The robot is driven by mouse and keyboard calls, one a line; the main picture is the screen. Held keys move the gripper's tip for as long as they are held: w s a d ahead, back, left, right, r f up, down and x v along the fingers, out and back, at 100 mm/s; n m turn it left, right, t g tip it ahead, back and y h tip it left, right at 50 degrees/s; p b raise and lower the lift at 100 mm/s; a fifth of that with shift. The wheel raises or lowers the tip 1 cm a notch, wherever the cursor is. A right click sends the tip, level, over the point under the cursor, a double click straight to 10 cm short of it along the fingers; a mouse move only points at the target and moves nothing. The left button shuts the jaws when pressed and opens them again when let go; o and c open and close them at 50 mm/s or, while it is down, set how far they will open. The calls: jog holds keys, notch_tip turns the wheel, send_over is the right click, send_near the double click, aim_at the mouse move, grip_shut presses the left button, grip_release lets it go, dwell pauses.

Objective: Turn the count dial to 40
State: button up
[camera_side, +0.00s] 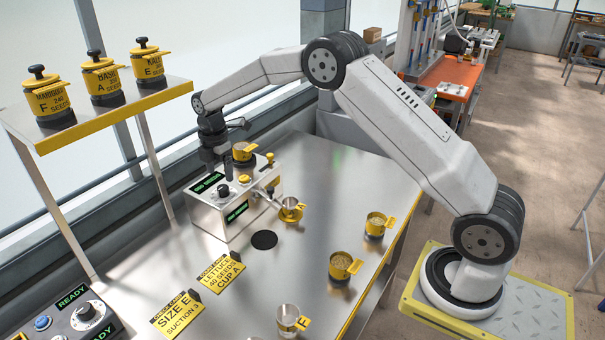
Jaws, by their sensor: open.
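A metal counter box (212,219) stands on the steel bench, with green-lit displays on its top and front. A dark round dial (224,191) sits on its top; its setting is too small to read. My gripper (228,174) is open and points down just above the top of this box, close to the dial. I cannot tell whether the fingers touch the dial.
A yellow cup (242,152) sits on the box, and another (290,210) is at its spout. Cups (343,266) (375,224) (288,318) stand along the bench's right side. Two yellow cards (222,273) (178,314) lie in front. A shelf (120,112) holds lidded jars.

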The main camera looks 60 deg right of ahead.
aim_at(222, 187)
jog(key=shift+f, duration=2.65)
grip_shut()
